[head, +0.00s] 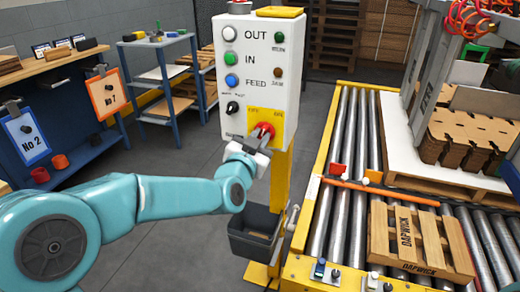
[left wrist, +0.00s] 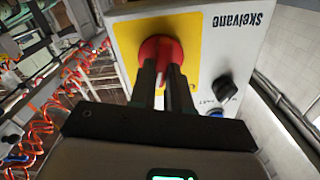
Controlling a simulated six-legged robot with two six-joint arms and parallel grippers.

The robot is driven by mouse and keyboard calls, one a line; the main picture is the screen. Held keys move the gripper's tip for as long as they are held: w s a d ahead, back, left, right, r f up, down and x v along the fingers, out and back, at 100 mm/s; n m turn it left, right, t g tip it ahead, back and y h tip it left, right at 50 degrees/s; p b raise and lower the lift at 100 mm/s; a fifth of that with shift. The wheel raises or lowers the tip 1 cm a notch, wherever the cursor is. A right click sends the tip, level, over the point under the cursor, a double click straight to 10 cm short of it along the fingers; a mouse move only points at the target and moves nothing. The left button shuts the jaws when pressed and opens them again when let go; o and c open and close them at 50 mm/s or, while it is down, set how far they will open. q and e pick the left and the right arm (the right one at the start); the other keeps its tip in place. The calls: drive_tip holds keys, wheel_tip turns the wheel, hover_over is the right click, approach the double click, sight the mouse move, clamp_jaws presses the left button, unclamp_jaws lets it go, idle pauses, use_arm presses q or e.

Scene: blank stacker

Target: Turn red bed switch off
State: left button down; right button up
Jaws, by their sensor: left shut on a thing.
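The red switch (head: 264,128) sits on a yellow plate (head: 284,123) low on the front of a white control box (head: 236,63). My left gripper (head: 258,140) has reached the switch from the lower left and is shut on it. In the left wrist view the red switch (left wrist: 161,46) shows between and beyond the dark fingers (left wrist: 163,72), which partly hide it. I cannot read the switch's position marks clearly. My right gripper is not in view.
A dark bin (head: 254,232) hangs on the yellow post below. A roller conveyor (head: 344,135) with a wooden pallet (head: 421,240) runs at right. A blue bench (head: 60,100) stands at left.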

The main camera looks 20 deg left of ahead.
use_arm(q)
drive_tip(key=n+b, duration=0.2)
drive_tip(key=n, duration=0.1)
drive_tip(key=shift+f, duration=0.2)
drive_tip(key=n+b, duration=0.4)
drive_tip(key=shift+a, duration=0.15)
drive_tip(key=n+b, duration=0.1)
drive_tip(key=n, duration=0.1)
drive_tip(key=shift+a+n+b, duration=0.1)
drive_tip(key=shift+n+b, duration=0.25)
drive_tip(key=shift+n, duration=0.05)
drive_tip(key=shift+r+n+b, duration=0.1)
drive_tip(key=shift+n+b, duration=0.7)
drive_tip(key=shift+n, duration=0.6)
drive_tip(key=c, duration=1.1)
unclamp_jaws()
